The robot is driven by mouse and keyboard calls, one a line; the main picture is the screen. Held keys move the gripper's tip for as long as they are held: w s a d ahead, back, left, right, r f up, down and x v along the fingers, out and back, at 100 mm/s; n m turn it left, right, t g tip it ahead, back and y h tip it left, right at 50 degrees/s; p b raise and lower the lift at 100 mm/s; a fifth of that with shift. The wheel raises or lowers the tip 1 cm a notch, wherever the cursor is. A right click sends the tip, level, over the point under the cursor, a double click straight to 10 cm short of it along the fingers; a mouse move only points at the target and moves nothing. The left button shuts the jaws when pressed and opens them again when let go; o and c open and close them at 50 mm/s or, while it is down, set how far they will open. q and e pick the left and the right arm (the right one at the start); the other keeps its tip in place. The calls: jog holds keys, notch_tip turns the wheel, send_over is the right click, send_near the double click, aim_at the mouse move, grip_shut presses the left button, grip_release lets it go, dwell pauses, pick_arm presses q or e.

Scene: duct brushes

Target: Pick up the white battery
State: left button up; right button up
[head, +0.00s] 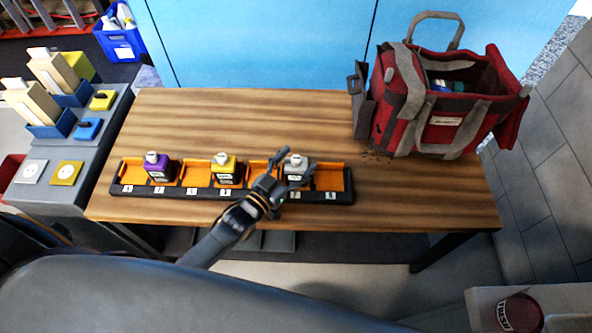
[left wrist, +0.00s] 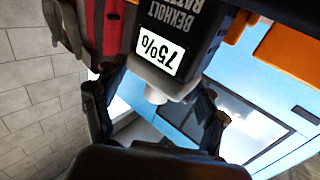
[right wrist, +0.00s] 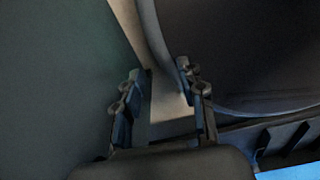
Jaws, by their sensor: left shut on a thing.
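The white battery (head: 297,163) stands in the orange and black rack (head: 180,191) on the wooden table, near the rack's right end. My left gripper (head: 284,170) reaches it from the front and is shut on it. In the left wrist view the battery (left wrist: 165,68) is between the two fingers, with a dark body, a pale top and a label reading 75%. It does not look lifted clear of the rack. My right gripper (right wrist: 162,90) shows only in the right wrist view, its fingers apart with nothing between them.
A purple battery (head: 158,168) and a yellow battery (head: 225,168) stand further left in the rack. A red and grey tool bag (head: 397,112) is at the table's back right. A grey side stand (head: 98,128) with blue holders adjoins on the left. The table's back middle is clear.

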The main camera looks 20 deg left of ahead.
pick_arm(q)
jog(key=shift+r, duration=0.1)
jog(key=shift+r, duration=0.5)
notch_tip(320, 180, up, 2)
jog(key=shift+r, duration=0.25)
jog(key=s+a+r, duration=0.2)
jog(key=a+r, duration=0.8)
jog(key=a, duration=0.4)
jog(key=s+d+n+p, duration=0.1)
jog(key=s+d, duration=0.5)
jog(key=d, duration=0.3)
jog(key=s+d+r+n+t+y+p, duration=0.1)
jog(key=s+r+n+y, duration=0.2)
jog(key=s+r+y, duration=0.3)
jog(key=shift+r, duration=0.45)
